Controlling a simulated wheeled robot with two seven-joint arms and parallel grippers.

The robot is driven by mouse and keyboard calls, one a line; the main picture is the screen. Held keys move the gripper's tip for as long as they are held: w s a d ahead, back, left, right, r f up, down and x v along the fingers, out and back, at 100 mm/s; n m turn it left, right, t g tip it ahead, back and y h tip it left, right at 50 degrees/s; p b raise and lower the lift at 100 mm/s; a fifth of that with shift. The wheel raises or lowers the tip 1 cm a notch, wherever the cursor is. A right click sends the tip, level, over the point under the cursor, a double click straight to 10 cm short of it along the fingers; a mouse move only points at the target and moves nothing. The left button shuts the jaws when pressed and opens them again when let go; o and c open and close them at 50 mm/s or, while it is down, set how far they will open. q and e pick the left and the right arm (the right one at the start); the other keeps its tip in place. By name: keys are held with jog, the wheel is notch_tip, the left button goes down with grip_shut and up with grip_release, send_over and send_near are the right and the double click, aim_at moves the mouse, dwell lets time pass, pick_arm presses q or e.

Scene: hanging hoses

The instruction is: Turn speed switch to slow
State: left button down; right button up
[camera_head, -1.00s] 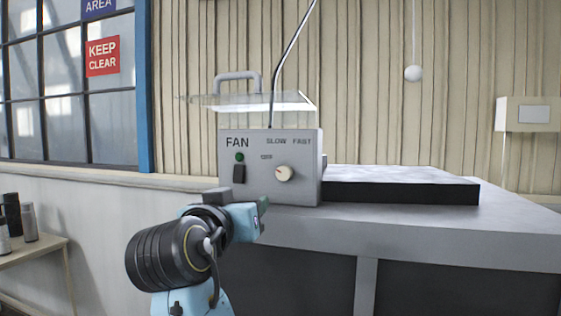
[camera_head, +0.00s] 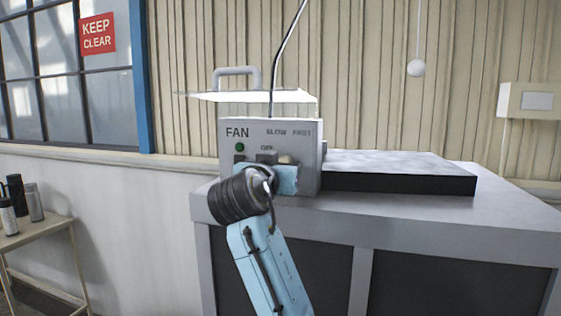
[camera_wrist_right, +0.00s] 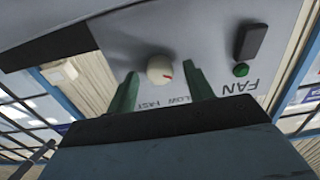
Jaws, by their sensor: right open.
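The speed switch is a round cream knob (camera_head: 287,159) on the front of the grey FAN control box (camera_head: 310,180). In the head view my right gripper (camera_head: 284,180) is in front of it and hides most of it. In the right wrist view the knob (camera_wrist_right: 159,69) shows between the two green fingers of my open right gripper (camera_wrist_right: 161,78), one on each side, with gaps. Its red mark faces the side of the FAN lettering, where the head view shows OFF. SLOW and FAST are printed above the knob. My left gripper is out of view.
A green light (camera_head: 239,147) and a dark switch (camera_head: 239,159) sit left of the knob on the box. A flat dark-sided slab (camera_head: 400,183) lies on the grey bench (camera_head: 480,220) to the right. A side table (camera_head: 45,232) with bottles stands far left.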

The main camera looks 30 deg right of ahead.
jog(key=shift+w+d, duration=0.15)
jog(key=c, duration=1)
jog(key=shift+f+m+b, duration=0.15)
jog(key=shift+m+b, duration=0.35)
jog(key=shift+b, duration=0.4)
jog(key=m+b, duration=0.3)
jog(key=shift+m+b, duration=1.1)
jog(key=shift+b, duration=0.05)
jog(key=shift+m+b, duration=0.7)
jog(key=shift+m, duration=0.5)
